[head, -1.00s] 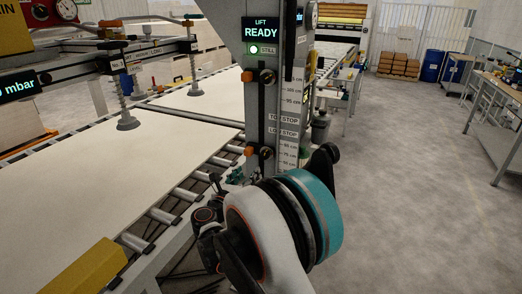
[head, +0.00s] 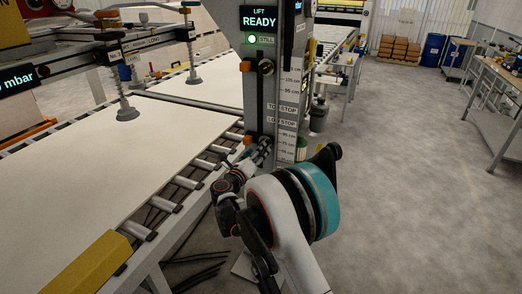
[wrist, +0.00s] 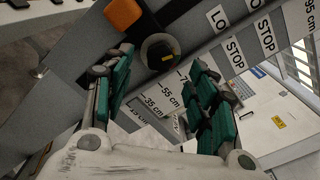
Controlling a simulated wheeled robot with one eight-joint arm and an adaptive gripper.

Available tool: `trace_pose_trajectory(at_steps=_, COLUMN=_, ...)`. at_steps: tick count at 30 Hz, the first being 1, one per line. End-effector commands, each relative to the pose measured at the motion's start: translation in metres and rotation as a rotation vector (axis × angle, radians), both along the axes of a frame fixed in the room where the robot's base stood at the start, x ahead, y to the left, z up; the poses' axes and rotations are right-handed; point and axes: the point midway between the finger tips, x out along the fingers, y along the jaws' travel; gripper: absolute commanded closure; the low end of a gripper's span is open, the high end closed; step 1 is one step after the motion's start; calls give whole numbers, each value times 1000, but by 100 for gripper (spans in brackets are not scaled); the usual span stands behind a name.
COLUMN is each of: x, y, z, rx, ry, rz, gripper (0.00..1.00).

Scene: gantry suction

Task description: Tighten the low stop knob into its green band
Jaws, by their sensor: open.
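In the head view my gripper (head: 262,150) is at the column below the low stop label, largely covering the knob. I cannot make out the green band.
An orange block (wrist: 123,13) sits beside the knob. The upper stop knob (head: 266,67) is higher on the column (head: 230,90), below the READY display (head: 260,20). A roller conveyor with a pale board (head: 80,165) lies left.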

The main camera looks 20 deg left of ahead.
Motion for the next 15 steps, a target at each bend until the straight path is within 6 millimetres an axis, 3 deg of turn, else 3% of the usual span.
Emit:
trace_pose_trajectory(at_steps=6, x=30, y=-3, z=-1, rx=0, ry=-1, rz=-1, gripper=47)
trace_pose_trajectory(at_steps=15, x=40, y=-3, z=0, rx=1, ry=0, rz=1, gripper=47)
